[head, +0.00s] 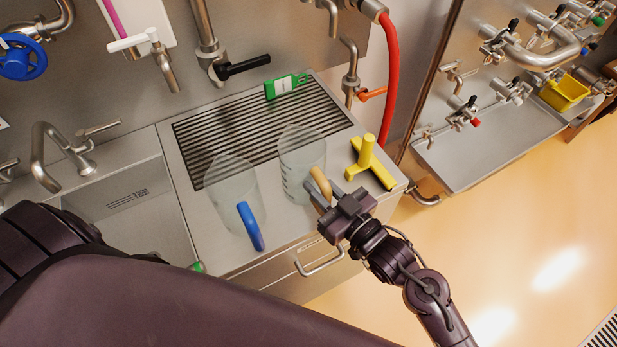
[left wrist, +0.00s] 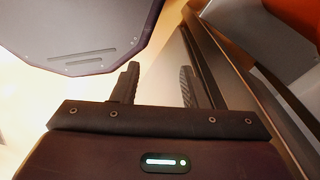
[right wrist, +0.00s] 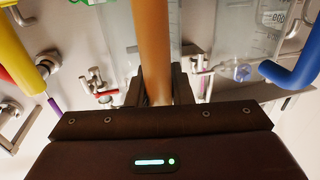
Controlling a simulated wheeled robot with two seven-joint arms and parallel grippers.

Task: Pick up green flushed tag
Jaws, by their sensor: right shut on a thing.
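The green tag (head: 286,86) lies at the back edge of the dark slotted drain grate, with a white label on its face. My right gripper (head: 324,193) is shut on the tan handle (head: 321,182) of a clear measuring jug (head: 301,160). The jug stands upright at the grate's front edge. In the right wrist view the tan handle (right wrist: 153,45) runs between the fingers. My left gripper (left wrist: 157,85) shows only in its wrist view, with its fingers apart and nothing between them. A big dark arm part of mine covers the lower left of the head view.
A second clear jug (head: 229,178) with a blue handle (head: 250,226) stands left of the held one. A yellow T-shaped tool (head: 369,165) lies to its right. A sink (head: 130,200) is at left. A red hose (head: 388,85) hangs behind.

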